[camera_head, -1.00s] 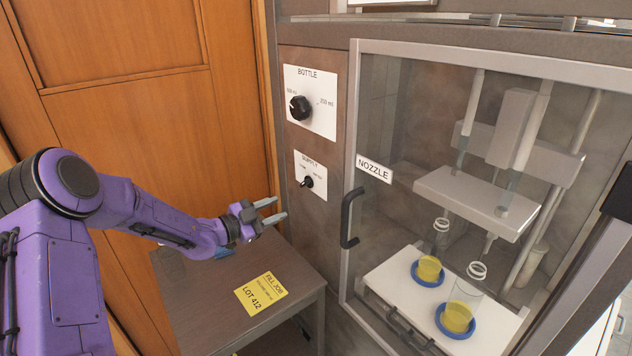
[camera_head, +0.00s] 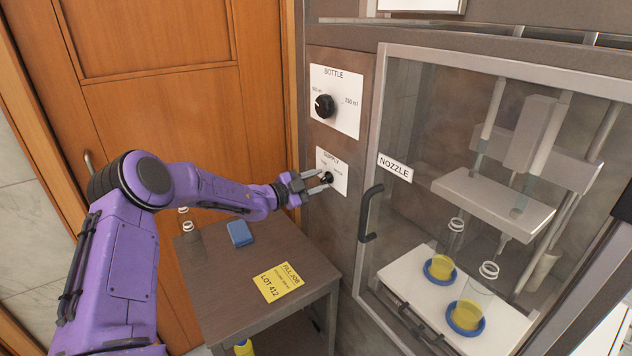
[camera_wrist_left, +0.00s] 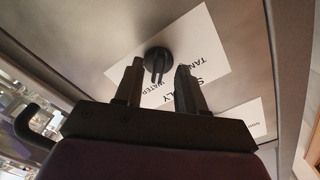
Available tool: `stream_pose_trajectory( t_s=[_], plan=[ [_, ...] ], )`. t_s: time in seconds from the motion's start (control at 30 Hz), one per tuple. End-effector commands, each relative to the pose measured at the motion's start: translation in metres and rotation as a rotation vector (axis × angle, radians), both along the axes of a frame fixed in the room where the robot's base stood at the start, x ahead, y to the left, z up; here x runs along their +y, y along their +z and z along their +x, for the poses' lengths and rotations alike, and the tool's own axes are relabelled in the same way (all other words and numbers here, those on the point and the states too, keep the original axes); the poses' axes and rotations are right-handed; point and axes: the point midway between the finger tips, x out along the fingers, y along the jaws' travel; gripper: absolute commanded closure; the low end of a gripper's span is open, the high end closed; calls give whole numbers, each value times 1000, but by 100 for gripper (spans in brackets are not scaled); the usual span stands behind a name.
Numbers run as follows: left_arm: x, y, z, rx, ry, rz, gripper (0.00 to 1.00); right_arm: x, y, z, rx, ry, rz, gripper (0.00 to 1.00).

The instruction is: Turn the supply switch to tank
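The supply switch (camera_head: 326,177) is a small black knob on a white plate (camera_head: 340,186) marked SUPPLY, low on the machine's grey front panel. In the left wrist view the knob (camera_wrist_left: 157,60) sits between and just beyond my left fingertips, with TANK and WATER printed on its plate (camera_wrist_left: 205,50). My left gripper (camera_head: 318,183) is open, its two fingers apart at either side of the knob. In the wrist view the gripper (camera_wrist_left: 157,80) shows a clear gap; I cannot tell whether either finger touches the knob. My right gripper is not in view.
Above is the BOTTLE dial (camera_head: 324,106). To the right is the glazed NOZZLE door with its black handle (camera_head: 370,212), bottles of yellow liquid behind it. Below the arm, a small table (camera_head: 215,300) holds a yellow note (camera_head: 281,281) and a blue block (camera_head: 240,233).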

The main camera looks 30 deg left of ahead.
Motion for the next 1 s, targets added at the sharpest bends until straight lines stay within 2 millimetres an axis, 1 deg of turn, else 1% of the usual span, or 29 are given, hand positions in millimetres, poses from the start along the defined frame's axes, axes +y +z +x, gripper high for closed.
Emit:
stream_pose_trajectory(
  t_s=[0.03, 0.07, 0.1, 0.13, 0.57, 0.77, 1.0],
  plan=[
    [0, 0, 0, 0, 0, 0, 67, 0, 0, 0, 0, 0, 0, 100],
    [0, 0, 0, 0, 0, 0, 77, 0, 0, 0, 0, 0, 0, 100],
    [0, 0, 0, 0, 0, 0, 90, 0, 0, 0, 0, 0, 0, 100],
    [0, 0, 0, 0, 0, 0, 100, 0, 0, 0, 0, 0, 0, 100],
    [0, 0, -1, 14, 0, -31, 100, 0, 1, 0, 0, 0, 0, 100],
    [0, 1, -1, 54, -1, -125, 100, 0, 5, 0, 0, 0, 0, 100],
    [-1, 1, -1, 134, -1, -317, 100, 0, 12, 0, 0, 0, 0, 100]
  ],
)
